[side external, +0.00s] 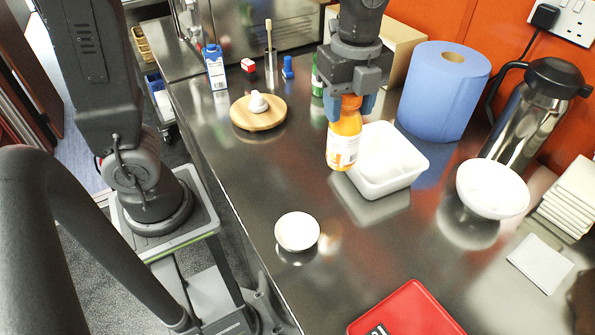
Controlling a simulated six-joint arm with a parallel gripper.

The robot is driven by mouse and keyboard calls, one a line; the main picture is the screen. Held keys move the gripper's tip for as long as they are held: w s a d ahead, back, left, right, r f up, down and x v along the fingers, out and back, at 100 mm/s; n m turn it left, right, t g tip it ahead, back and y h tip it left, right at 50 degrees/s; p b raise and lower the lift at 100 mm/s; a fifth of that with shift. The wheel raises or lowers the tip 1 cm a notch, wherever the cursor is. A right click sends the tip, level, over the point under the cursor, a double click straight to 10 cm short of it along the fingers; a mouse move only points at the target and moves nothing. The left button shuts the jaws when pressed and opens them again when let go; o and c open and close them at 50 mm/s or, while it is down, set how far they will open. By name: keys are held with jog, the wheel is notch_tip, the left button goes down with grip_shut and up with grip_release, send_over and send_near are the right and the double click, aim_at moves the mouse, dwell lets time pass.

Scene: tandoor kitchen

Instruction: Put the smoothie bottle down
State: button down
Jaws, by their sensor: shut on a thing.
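The smoothie bottle (343,143) is orange with a white label and an orange cap. My gripper (349,101) is shut on it around the cap and neck, from above. The bottle hangs upright, beside the left end of the white rectangular tub (404,181). Whether its base touches the steel counter (235,175) or is a little above it, I cannot tell.
A blue paper roll (440,95), a steel flask (525,115) and a white bowl (492,189) stand to the right. A small white bowl (297,231) and a red tray (405,312) are nearer. A wooden board (258,120) lies left. The counter between board and small bowl is clear.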

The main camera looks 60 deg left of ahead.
jog(key=c, duration=1.9)
grip_release()
jog(key=shift+n, duration=0.6)
jog(key=s+a, duration=0.1)
jog(key=a, duration=0.3)
jog(key=s+a, duration=0.2)
jog(key=a, duration=0.2)
jog(key=s+a+r, duration=0.1)
jog(key=a, duration=0.4)
jog(key=shift+s+a, duration=0.1)
jog(key=shift+s, duration=0.25)
jog(key=shift+o, duration=0.2)
jog(key=s+a+f, duration=0.1)
jog(key=s+a, duration=0.6)
jog(key=shift+s+n, duration=0.35)
jog(key=shift+n, duration=0.05)
jog(key=w+d+f, duration=0.1)
jog(key=d+f, duration=0.1)
jog(key=d, duration=0.1)
jog(key=w+d+f, duration=0.2)
jog(key=d, duration=0.2)
jog(key=w+d+f, duration=0.1)
jog(key=d+f, duration=0.2)
jog(key=shift+w+d, duration=0.2)
jog(key=shift+w, duration=0.05)
grip_shut()
jog(key=shift+f, duration=2.15)
jog(key=o, duration=1.4)
grip_release()
jog(key=shift+c, duration=0.2)
